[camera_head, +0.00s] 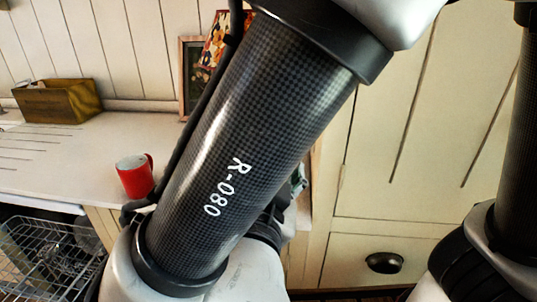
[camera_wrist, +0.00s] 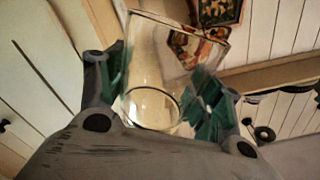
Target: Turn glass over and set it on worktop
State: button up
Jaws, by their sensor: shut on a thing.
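In the wrist view a clear glass (camera_wrist: 150,62) sits between the green-padded fingers of my gripper (camera_wrist: 163,88), which is shut on it. The glass is tilted in this view; its wider end points up in the picture and a round end shows lower down between the fingers. I cannot tell which way up it is in the room. The pale worktop (camera_head: 75,155) runs along the left in the head view. My arm covers the middle of that view, and the glass cannot be made out there.
A red mug (camera_head: 134,178) stands near the worktop's front edge, beside my arm. A wire dish basket (camera_head: 45,250) is below the worktop. Open worktop lies between box and mug.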

jog(key=shift+m, duration=0.3)
jog(key=m, duration=0.6)
jog(key=shift+m, duration=0.4)
jog(key=m, duration=0.6)
jog(key=shift+m, duration=0.4)
jog(key=m, duration=0.7)
